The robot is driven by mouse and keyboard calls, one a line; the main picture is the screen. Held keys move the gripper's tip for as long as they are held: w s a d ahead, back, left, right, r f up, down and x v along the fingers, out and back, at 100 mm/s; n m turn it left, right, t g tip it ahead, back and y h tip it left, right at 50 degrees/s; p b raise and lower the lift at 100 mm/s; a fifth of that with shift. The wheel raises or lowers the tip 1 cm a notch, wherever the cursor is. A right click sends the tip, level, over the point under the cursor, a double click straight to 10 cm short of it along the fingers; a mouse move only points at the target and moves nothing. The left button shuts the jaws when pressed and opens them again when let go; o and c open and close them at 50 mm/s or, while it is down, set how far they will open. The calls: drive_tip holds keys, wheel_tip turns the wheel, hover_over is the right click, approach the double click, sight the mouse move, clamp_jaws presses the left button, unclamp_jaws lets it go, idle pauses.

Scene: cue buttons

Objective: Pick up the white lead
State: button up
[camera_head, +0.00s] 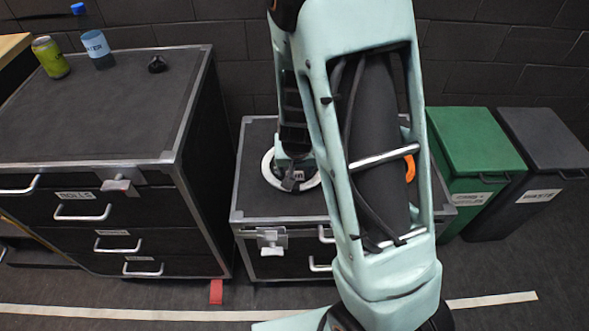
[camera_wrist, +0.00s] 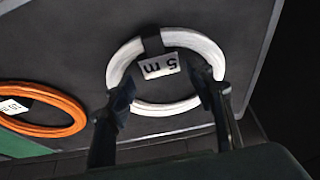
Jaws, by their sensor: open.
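The white lead (camera_head: 268,171) is a coiled ring with a black strap and a "5 m" tag. It lies flat on top of the low black case (camera_head: 250,200), partly hidden by my arm in the head view. In the wrist view the white lead (camera_wrist: 203,48) is centred beyond my fingers. My gripper (camera_wrist: 168,93) is open, with its two fingertips apart, one over the left and one over the right of the ring. I cannot tell whether they touch it. The gripper (camera_head: 293,180) also shows over the ring in the head view.
An orange lead (camera_wrist: 70,108) lies beside the white one, mostly hidden behind my arm in the head view (camera_head: 410,165). A taller drawer case (camera_head: 110,115) with a can (camera_head: 50,58) and bottle (camera_head: 97,45) stands left. Green (camera_head: 475,140) and dark bins (camera_head: 545,140) stand right.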

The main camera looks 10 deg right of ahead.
sight(295, 172)
drive_tip(key=b+x, duration=0.1)
drive_tip(key=x, duration=0.3)
drive_tip(key=shift+w+f, duration=0.1)
drive_tip(key=shift+w, duration=0.05)
drive_tip(key=shift+a, duration=0.1)
drive_tip(key=shift+c, duration=0.5)
clamp_jaws()
drive_tip(key=shift+w, duration=0.1)
